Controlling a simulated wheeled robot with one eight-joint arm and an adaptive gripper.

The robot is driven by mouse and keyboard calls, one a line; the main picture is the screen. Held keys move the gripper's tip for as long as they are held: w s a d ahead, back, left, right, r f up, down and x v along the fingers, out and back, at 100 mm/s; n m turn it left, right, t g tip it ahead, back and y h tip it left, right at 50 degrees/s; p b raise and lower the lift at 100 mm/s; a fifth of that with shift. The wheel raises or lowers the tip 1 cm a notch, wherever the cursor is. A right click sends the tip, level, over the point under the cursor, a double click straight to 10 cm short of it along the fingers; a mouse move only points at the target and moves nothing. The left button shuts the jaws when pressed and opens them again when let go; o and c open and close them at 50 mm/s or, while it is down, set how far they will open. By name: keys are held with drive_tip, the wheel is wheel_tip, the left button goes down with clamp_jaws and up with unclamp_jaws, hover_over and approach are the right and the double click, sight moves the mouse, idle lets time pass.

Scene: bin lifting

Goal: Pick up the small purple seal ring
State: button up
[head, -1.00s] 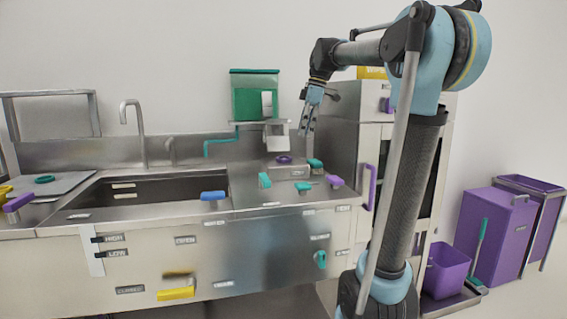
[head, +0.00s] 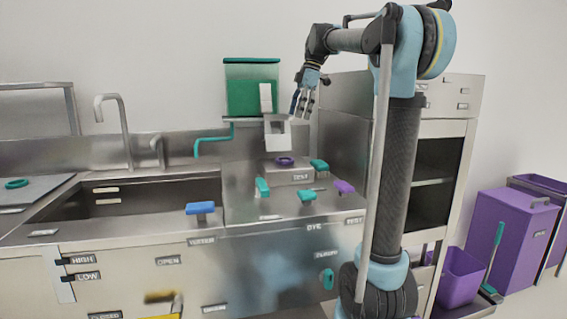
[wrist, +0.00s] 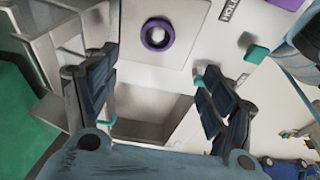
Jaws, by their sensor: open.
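The small purple seal ring (head: 285,161) lies flat on a low metal block (head: 289,174) on the steel counter. In the wrist view the ring (wrist: 158,34) shows whole, around a pale round centre, near the top of the picture. My gripper (head: 303,104) hangs above the counter, up and slightly right of the ring in the head view. Its dark fingers (wrist: 150,84) are spread wide in the wrist view, with nothing between them. The ring lies beyond the fingertips and is not touched.
A green tank (head: 251,92) with a pale spout box (head: 278,136) stands close to the gripper. Teal handles (head: 262,188) and a purple handle (head: 344,187) surround the block. The sink (head: 120,203) is left, a tall cabinet (head: 458,100) right, purple bins (head: 507,238) farther right.

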hover_over(285, 160)
drive_tip(key=d, duration=0.2)
drive_tip(key=f, duration=1.1)
drive_tip(key=shift+w+a, duration=0.2)
drive_tip(key=shift+w+x, duration=0.15)
drive_tip(key=shift+x, duration=1.15)
drive_tip(key=shift+w+x, duration=0.15)
drive_tip(key=shift+x, duration=1.15)
drive_tip(key=shift+d, duration=0.1)
drive_tip(key=c, duration=1)
